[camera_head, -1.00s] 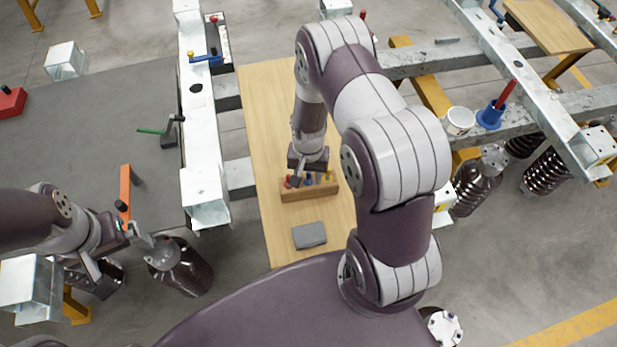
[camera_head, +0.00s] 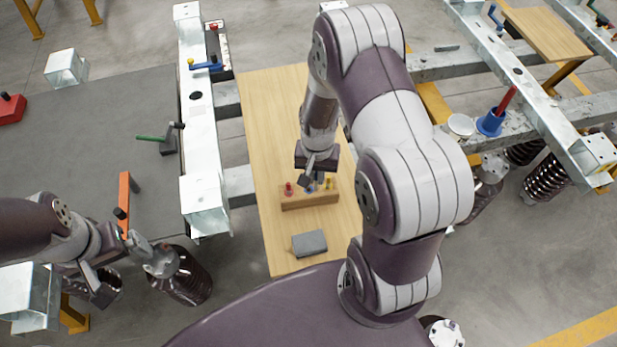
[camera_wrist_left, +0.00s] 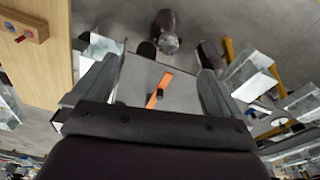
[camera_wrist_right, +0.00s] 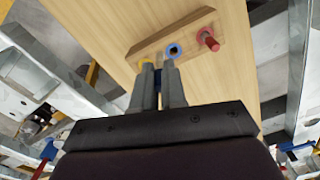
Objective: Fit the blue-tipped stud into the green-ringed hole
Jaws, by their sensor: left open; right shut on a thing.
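My right gripper (camera_head: 314,180) hangs over a wooden block (camera_head: 310,201). In the right wrist view its fingers (camera_wrist_right: 161,72) are shut on the blue-tipped stud (camera_wrist_right: 158,76), mostly hidden between them. The block's blue-ringed hole (camera_wrist_right: 174,50) looks empty, just beyond the fingertips. A red stud (camera_wrist_right: 207,40) stands in the same block, to the right of that hole. I cannot make out the green-ringed hole in any view. My left gripper (camera_wrist_left: 158,80) is open and empty, away from the block, over the grey table side.
A metal beam (camera_head: 202,130) runs left of the board.

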